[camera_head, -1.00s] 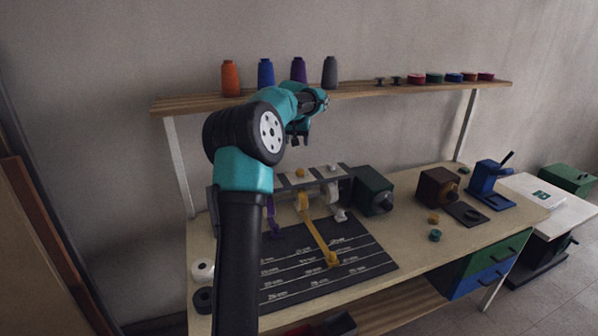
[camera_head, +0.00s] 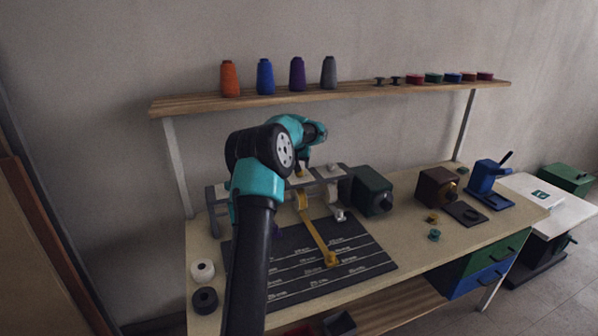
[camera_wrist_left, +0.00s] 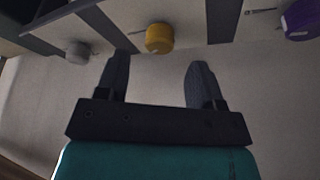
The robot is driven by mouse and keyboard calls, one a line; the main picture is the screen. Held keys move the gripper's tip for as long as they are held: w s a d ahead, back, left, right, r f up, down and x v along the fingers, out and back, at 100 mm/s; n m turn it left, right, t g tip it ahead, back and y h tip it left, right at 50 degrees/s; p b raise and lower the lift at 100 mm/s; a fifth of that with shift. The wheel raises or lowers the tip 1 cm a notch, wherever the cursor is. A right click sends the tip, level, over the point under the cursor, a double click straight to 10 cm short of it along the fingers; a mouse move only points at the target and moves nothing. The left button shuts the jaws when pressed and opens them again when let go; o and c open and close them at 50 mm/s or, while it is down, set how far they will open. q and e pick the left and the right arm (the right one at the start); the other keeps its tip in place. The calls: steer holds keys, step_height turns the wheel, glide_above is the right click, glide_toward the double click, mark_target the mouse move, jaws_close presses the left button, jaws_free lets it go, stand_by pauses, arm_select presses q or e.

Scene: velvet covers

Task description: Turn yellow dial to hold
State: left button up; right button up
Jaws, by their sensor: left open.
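The yellow dial (camera_wrist_left: 159,38) is a round knob on a pale panel, ahead of my left gripper (camera_wrist_left: 160,68) in the left wrist view. The gripper is open and empty, and the dial lies between the lines of its two fingers, just beyond the tips. A purple dial (camera_wrist_left: 303,18) is to the right and a grey-white dial (camera_wrist_left: 78,52) to the left. In the head view the yellow dial (camera_head: 300,172) shows small below my left wrist, on the rack at the back of the bench. The dial's setting and the hold mark are not readable. My right gripper is out of view.
A yellow strip (camera_head: 318,235) runs from the rack over a dark marked mat (camera_head: 350,250). A green box (camera_head: 372,190) stands right of the rack. Spools (camera_head: 265,77) line the shelf (camera_head: 360,92) above. The bench front right of the mat is mostly clear.

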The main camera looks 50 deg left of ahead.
arm_select(q)
steer(key=shift+x, duration=2.35)
steer(key=c, duration=0.9)
steer(key=shift+m, duration=0.3)
steer(key=shift+a+m+t+h, duration=0.1)
steer(key=shift+m+t+h, duration=0.55)
steer(key=shift+m, duration=1.35)
